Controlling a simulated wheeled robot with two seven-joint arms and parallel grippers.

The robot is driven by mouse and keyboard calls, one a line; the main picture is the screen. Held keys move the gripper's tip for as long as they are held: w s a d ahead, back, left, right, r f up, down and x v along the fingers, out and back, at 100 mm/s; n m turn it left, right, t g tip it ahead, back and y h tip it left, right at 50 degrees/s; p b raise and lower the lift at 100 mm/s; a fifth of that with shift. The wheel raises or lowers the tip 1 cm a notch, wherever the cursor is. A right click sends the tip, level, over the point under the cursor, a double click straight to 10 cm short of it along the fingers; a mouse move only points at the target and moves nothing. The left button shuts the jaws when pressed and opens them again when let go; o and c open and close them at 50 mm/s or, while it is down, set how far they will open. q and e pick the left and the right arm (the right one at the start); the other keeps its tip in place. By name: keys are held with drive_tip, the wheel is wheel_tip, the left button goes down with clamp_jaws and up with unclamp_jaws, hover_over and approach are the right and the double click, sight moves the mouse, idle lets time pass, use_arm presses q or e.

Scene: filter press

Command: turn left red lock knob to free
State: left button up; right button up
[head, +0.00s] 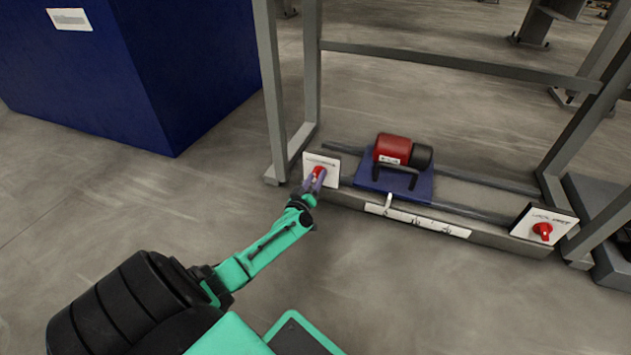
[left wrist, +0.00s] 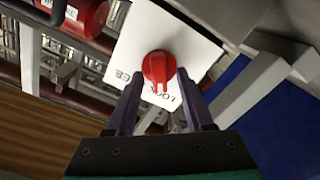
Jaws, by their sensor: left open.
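The left red lock knob (head: 319,171) sits on a white label plate (head: 333,165) at the left end of the frame's low front rail. In the left wrist view the knob (left wrist: 158,68) lies ahead, between the two fingertips of my left gripper (left wrist: 158,90). The fingers are open, one on each side of the knob's lower part; I cannot tell whether they touch it. In the head view my left gripper (head: 313,182) reaches up to the knob and partly covers it. The plate (left wrist: 190,45) carries lettering, partly hidden by the knob and fingers. My right gripper is not in view.
A red and black motor (head: 393,150) stands on a blue carriage (head: 415,187) between the rails. A second red knob (head: 543,230) is on a plate at the right. Grey uprights (head: 272,90) flank the area. A large blue block (head: 140,70) stands at the left.

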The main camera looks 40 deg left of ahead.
use_arm(q)
clamp_jaws()
idle(0.3)
drive_tip(key=shift+d+r+m+p, duration=0.1)
drive_tip(key=shift+r+m+p, duration=0.05)
drive_tip(key=shift+m+p, duration=1.3)
drive_tip(key=m, duration=0.3)
drive_tip(key=shift+p, duration=0.35)
drive_tip(key=shift+w+d+f+m+p, duration=0.15)
drive_tip(key=shift+m+p, duration=0.2)
drive_tip(key=shift+m, duration=1.7)
drive_tip(key=shift+s+d+f+m+p, duration=0.1)
drive_tip(key=shift+m+p, duration=0.2)
drive_tip(key=shift+m, duration=1.7)
